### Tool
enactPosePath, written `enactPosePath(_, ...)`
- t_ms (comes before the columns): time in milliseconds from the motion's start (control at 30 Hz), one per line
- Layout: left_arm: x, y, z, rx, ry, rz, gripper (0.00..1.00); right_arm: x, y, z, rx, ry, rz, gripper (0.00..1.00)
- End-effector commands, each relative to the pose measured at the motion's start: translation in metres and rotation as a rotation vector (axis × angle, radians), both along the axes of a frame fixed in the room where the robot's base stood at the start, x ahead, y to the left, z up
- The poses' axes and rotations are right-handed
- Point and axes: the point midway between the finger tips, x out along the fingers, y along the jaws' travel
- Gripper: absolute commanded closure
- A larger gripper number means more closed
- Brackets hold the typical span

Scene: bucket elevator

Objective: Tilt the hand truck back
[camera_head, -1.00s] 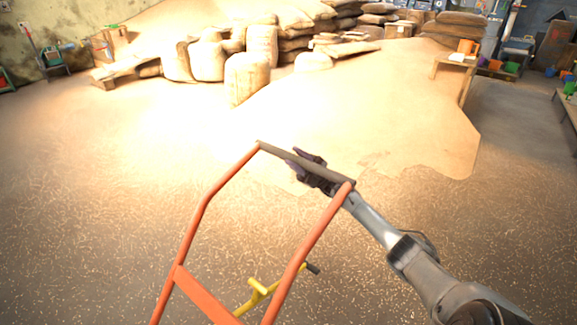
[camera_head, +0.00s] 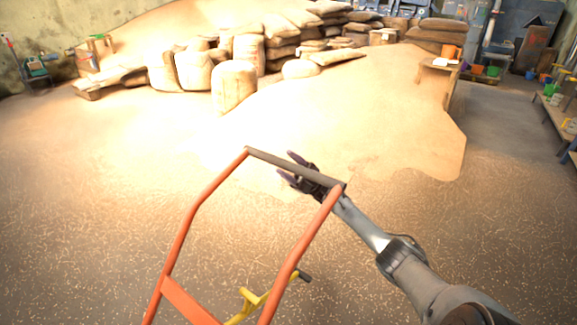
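The hand truck shows in the head view as an orange tubular frame (camera_head: 181,232) with a dark grey handle bar (camera_head: 262,157) across its top. A yellow pedal-like part (camera_head: 250,299) shows low between its side tubes. The lower part of the truck is out of frame. My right gripper (camera_head: 287,167) is at the right half of the handle bar, its dark fingers spread on either side of the bar. The fingers look open around the bar rather than clamped on it. My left gripper is not in view.
A spread pile of pale grain (camera_head: 340,125) covers the floor ahead, with stacked sacks (camera_head: 234,86) behind it. A small wooden table (camera_head: 440,68) stands at the right, and a bench (camera_head: 556,112) with pots is at the right edge. Floor to the left is clear.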

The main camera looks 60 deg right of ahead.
Motion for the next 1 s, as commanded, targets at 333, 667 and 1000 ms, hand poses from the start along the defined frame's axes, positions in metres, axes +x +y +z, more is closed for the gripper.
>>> enactPosePath(333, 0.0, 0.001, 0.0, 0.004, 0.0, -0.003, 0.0, -0.005, -0.006, -0.007, -0.001, -0.003, 0.0, 0.43)
enactPosePath(667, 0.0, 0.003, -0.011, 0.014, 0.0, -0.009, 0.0, -0.03, -0.032, -0.048, -0.001, -0.001, -0.002, 0.43)
enactPosePath(1000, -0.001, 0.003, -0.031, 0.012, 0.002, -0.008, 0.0, -0.049, -0.051, -0.077, -0.002, -0.001, -0.002, 0.43)
